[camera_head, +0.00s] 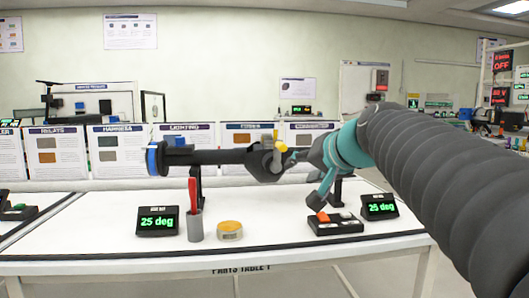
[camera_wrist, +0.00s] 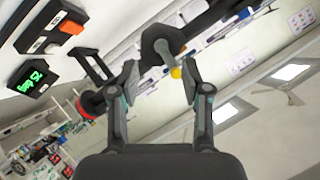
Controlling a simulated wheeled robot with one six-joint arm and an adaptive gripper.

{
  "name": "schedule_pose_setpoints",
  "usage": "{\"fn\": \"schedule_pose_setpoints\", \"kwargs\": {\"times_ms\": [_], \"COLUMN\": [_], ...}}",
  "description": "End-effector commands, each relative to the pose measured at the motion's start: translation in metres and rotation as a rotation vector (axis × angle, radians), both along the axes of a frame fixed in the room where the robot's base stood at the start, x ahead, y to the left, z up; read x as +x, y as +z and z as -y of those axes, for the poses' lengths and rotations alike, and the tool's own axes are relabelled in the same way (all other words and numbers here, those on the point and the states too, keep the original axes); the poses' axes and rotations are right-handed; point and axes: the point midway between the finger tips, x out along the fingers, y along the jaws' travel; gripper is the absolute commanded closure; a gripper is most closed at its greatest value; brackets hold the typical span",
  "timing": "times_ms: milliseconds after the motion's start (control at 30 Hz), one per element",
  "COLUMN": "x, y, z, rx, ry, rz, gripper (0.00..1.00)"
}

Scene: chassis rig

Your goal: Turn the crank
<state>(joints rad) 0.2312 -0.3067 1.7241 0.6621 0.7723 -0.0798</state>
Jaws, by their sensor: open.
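The crank is a dark horizontal shaft (camera_head: 220,157) on stands above the white table, with a blue-marked left end and a wider dark crank arm (camera_head: 263,161) at its middle. A yellow knob (camera_head: 280,146) sits by the crank arm. In the wrist view the dark crank arm (camera_wrist: 160,38) and yellow knob (camera_wrist: 176,72) appear beyond and between the fingertips. My gripper (camera_wrist: 158,72) is open with nothing clearly held. In the head view my gripper (camera_head: 312,176) is just right of the crank arm; contact cannot be told, and part of the shaft is hidden behind it.
Two displays, left (camera_head: 157,221) and right (camera_head: 379,206), read 25 deg. A switch box (camera_head: 335,226) with an orange switch lies below my gripper. A grey cup (camera_head: 195,228) with a red-handled tool and a yellow tin (camera_head: 230,231) stand on the table (camera_head: 280,257). Its front is clear.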

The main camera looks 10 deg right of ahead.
Motion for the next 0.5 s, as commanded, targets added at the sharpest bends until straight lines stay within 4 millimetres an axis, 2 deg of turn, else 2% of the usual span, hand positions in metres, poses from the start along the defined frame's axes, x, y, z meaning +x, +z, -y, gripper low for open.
{"fn": "schedule_pose_setpoints", "kwargs": {"times_ms": [33,100,200,333,500], "x": [0.013,0.025,0.035,0.043,0.063], "y": [0.016,0.035,0.052,0.058,0.051], "z": [0.007,0.013,0.018,0.019,0.013], "rx": [0.028,0.061,0.088,0.1,0.101], "ry": [-0.012,-0.023,-0.031,-0.032,-0.03], "rz": [0.036,0.077,0.113,0.129,0.127], "gripper": [0.53,0.53,0.53,0.53,0.53]}}
